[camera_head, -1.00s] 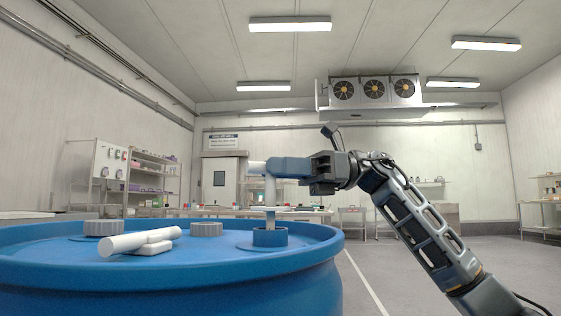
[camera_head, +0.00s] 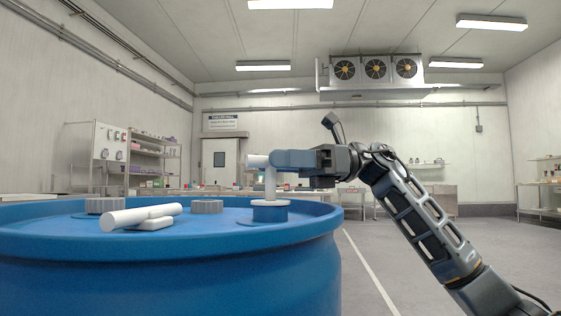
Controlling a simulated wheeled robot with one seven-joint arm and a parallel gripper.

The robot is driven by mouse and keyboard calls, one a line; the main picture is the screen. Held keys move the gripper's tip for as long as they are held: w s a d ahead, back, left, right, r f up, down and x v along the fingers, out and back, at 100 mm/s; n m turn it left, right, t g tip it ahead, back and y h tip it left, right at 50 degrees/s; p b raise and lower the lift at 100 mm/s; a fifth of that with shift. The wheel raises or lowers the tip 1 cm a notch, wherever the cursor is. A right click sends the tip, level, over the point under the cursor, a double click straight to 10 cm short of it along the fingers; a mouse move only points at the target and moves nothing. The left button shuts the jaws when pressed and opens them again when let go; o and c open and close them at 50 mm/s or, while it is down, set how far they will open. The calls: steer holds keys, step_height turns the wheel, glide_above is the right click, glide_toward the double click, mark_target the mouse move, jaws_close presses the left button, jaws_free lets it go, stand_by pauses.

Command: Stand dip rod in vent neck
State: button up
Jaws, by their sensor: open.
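The dip rod (camera_head: 269,184) is pale grey, with a crosswise handle at its top. It stands upright in the blue vent neck (camera_head: 269,214) on the drum top, with a white collar at the neck's rim. The rod's lower end is hidden inside the neck. My gripper (camera_head: 284,160) is at the rod's top from the right, its blue-grey fingers level beside the handle. The fingers are open, though the gap between them is hard to see from this side. I cannot tell whether a finger touches the handle.
The large blue drum (camera_head: 180,260) has a raised rim. Shelves and tables stand far behind. The floor at right is clear.

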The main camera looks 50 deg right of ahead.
steer(key=shift+p+v, duration=1.1)
steer(key=shift+v, duration=2.8)
